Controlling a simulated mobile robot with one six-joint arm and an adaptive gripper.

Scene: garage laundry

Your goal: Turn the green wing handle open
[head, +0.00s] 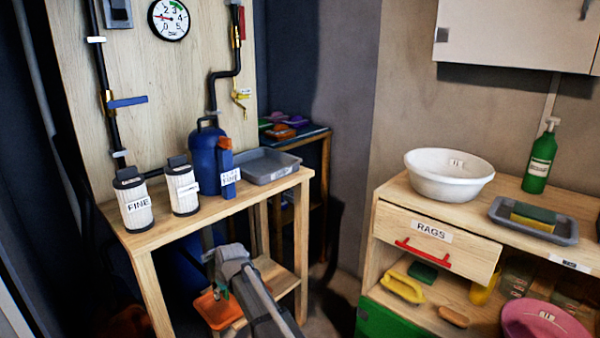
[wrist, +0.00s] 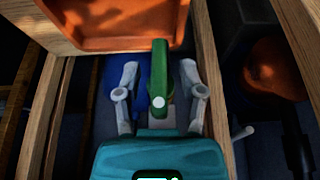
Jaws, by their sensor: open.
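The green wing handle (wrist: 161,75) stands in the middle of the wrist view, long and upright in the picture, with a pale round spot near its lower end. My gripper (wrist: 159,70) is open, with one grey finger on each side of the handle. Gaps show between the handle and both fingers, so it is not clasped. In the head view my gripper (head: 215,270) is low beside the wooden bench, and only a small bit of green shows at it. The handle's mounting is mostly hidden.
An orange tray (wrist: 115,25) lies just beyond the handle in the wrist view. Wooden bars run along both sides of my gripper. The bench (head: 150,233) carries two filter canisters, a blue jug and a grey tray (head: 285,168). A drawer cabinet (head: 390,230) stands right.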

